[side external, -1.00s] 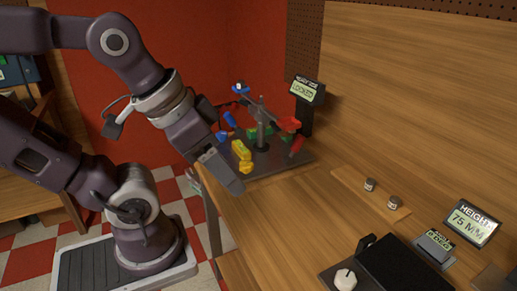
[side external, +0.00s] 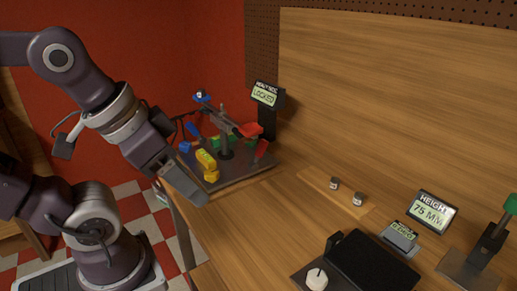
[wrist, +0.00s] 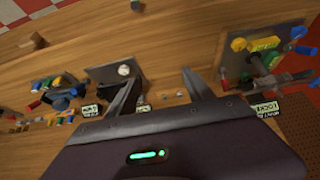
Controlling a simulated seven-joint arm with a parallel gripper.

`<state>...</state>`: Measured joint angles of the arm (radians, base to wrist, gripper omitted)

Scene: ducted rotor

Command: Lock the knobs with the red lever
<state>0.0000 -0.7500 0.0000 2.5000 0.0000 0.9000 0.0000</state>
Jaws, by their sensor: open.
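The lever station is a dark plate (side external: 235,174) with a grey post and coloured parts at the back of the bench. A red block (side external: 249,130) sits on its raised arm, and a red lever-like piece (side external: 261,149) stands below it at the right. Yellow (side external: 206,159), blue (side external: 185,146) and green parts stand around the post. A display (side external: 264,95) behind reads LOCKED. In the wrist view the station, including a yellow part (wrist: 263,44), is at the right. My gripper (side external: 197,197) is in front of the plate, open and empty; its spread fingers show in the wrist view (wrist: 162,78).
A black box (side external: 370,261) with a white knob (side external: 316,279) is at the front. A HEIGHT display (side external: 432,212) reads 75 MM. Two small jars (side external: 347,191) stand on a wooden strip. A green-handled device (side external: 489,245) is at the right. Bench between is clear.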

